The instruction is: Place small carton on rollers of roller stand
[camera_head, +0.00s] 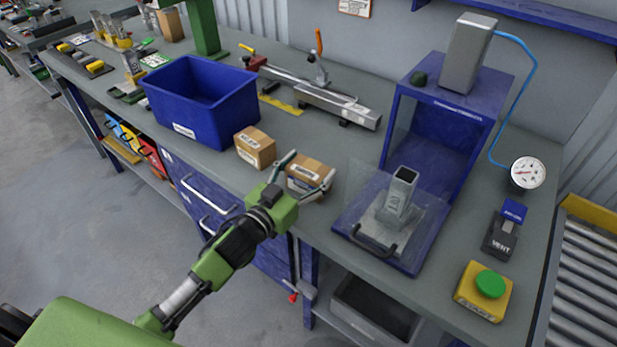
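A small brown carton (306,176) with a white label stands near the front edge of the workbench. A second small brown carton (256,147) stands just left of it. My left gripper (312,164) is at the right carton, with its fingers spread wide on either side of it. The fingers look open; I cannot tell whether they touch the carton, and they cover part of it. The roller stand (589,262) shows at the right edge, with bare grey rollers and a yellow end bar. My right gripper is not in view.
A blue bin (201,101) stands left of the cartons. A blue press frame (446,115) with a clear guard and metal fixture stands to the right. A pressure gauge (527,172), a vent switch (502,236) and a green button box (485,292) lie between it and the rollers.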

